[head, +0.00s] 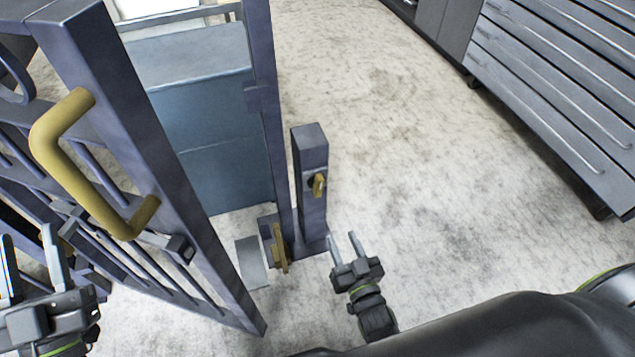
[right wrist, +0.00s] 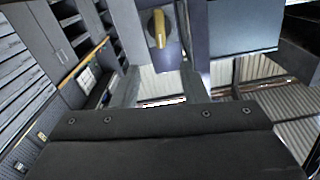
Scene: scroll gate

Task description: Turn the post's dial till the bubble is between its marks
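The post (head: 310,165) is a short dark blue-grey square column on the floor, right of the gate. Its dial (head: 319,185) has a brass grip on a dark round base, set on the near face. In the right wrist view the dial (right wrist: 158,29) is at top centre, its grip roughly upright. My right gripper (head: 345,242) is open and empty, below and slightly right of the dial, apart from it. My left gripper (head: 30,262) is open and empty at the lower left, by the gate. I cannot make out a bubble or its marks.
A dark barred gate (head: 165,190) with a large brass handle (head: 85,165) stands at left. A brass piece (head: 279,248) sits low beside the post. A blue cabinet (head: 205,120) stands behind, drawers (head: 550,75) at upper right. The floor right of the post is clear.

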